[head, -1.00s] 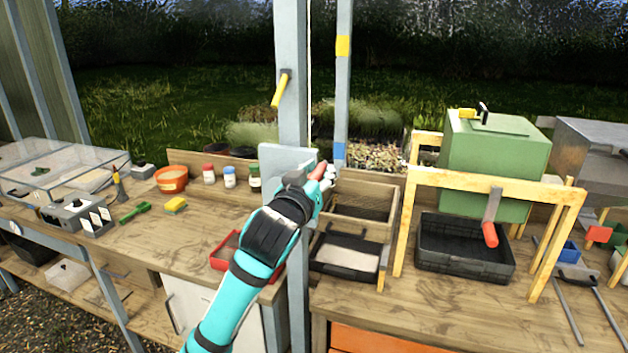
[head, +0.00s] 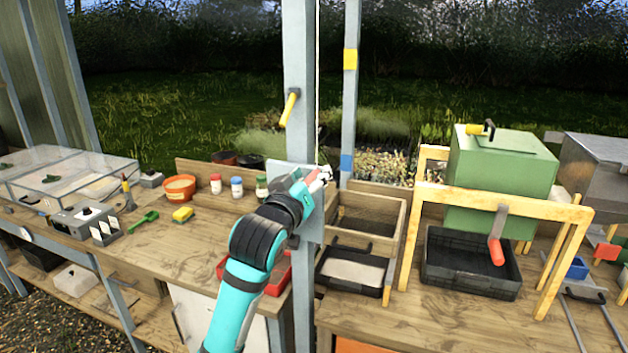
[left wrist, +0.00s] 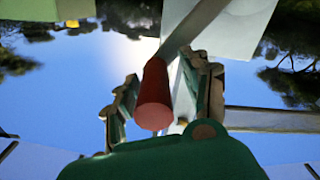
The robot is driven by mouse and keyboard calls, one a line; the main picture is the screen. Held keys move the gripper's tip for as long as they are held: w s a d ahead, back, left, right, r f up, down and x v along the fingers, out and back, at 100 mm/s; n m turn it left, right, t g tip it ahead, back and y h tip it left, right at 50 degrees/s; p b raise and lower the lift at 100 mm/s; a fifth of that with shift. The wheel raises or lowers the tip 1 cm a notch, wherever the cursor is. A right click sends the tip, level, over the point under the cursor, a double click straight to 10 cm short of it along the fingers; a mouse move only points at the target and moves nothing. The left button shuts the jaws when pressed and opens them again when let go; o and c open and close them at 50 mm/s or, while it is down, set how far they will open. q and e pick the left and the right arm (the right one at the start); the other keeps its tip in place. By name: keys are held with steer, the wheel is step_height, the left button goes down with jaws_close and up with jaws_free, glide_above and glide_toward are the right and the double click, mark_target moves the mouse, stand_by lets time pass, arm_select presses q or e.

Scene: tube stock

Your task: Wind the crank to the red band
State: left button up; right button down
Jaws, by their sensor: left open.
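The crank's red handle (left wrist: 155,98) and its grey arm (left wrist: 195,28) show in the left wrist view. The handle lies between the two fingers of my left gripper (left wrist: 163,100), which is open around it. In the head view my left gripper (head: 322,178) is beside the grey post (head: 299,60), at the grey plate (head: 285,172) on it. My gripper and wrist hide most of the crank there. A thinner post (head: 351,110) behind carries a yellow band (head: 350,59) and a blue band (head: 347,162). I see no red band. My right gripper is out of view.
A yellow-handled lever (head: 289,107) is on the grey post above my gripper. A wooden frame (head: 500,203) with another red-handled crank (head: 497,245) stands at right over a black tray (head: 470,285). A red tray (head: 275,280) lies beside my forearm.

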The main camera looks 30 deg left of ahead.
arm_select(q)
steer(key=shift+s+a+f, duration=0.1)
steer(key=shift+s+f, duration=0.05)
steer(key=shift+s, duration=0.1)
steer(key=v, duration=0.7)
steer(key=shift+s, duration=0.1)
stand_by(0.4)
